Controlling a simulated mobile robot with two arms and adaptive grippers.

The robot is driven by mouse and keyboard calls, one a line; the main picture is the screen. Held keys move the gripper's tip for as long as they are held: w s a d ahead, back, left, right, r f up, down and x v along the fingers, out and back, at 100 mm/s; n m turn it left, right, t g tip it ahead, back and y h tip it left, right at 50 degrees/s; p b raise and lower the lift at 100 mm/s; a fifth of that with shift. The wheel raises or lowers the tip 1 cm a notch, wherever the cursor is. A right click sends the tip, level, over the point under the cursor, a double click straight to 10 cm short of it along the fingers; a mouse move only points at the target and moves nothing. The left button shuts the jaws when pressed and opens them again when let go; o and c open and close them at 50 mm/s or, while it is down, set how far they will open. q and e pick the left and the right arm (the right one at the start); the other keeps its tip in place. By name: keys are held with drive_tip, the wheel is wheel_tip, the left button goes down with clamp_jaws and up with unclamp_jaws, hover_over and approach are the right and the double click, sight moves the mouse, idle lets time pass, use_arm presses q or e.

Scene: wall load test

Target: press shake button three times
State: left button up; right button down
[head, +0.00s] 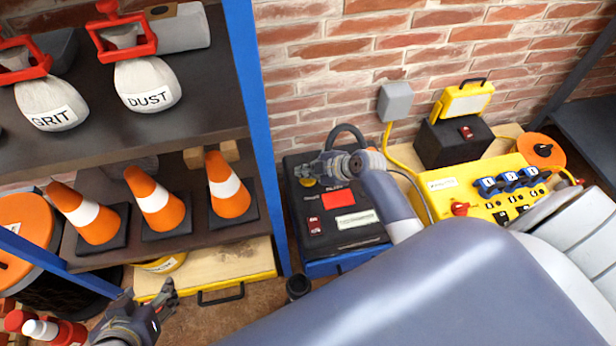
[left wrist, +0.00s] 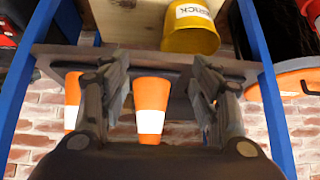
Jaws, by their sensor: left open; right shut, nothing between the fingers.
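A black control box (head: 335,232) stands on a blue base against the brick wall. It has a red label, a white label, red switches and a yellow round button (head: 307,182) at its upper left. The button's own label is too small to read. My right gripper (head: 306,171) is shut and empty, with its tips at or just above the yellow button. I cannot tell whether they touch it. My left gripper (head: 150,298) is open and empty, low in front of the shelf; its two fingers also show in the left wrist view (left wrist: 160,92).
A blue-framed shelf (head: 252,110) at left holds GRIT and DUST bags (head: 148,86) and orange cones (head: 228,186). A yellow panel (head: 470,185) with blue sockets and a black box with a yellow lamp (head: 465,101) stand right of the control box.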

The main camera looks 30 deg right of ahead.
drive_tip(key=shift+f, duration=0.2)
use_arm(q)
drive_tip(key=shift+w+d+r+t, duration=0.25)
drive_tip(key=shift+w+r+t, duration=0.1)
drive_tip(key=shift+w, duration=0.35)
drive_tip(key=shift+w+r, duration=0.2)
drive_tip(key=shift+r, duration=0.05)
drive_tip(key=shift+w+d+r+t, duration=0.15)
drive_tip(key=shift+w+r+t, duration=0.05)
drive_tip(key=shift+w+t, duration=0.1)
use_arm(e)
drive_tip(key=shift+f, duration=0.1)
use_arm(q)
drive_tip(key=shift+w+b, duration=0.1)
drive_tip(key=shift+b, duration=0.2)
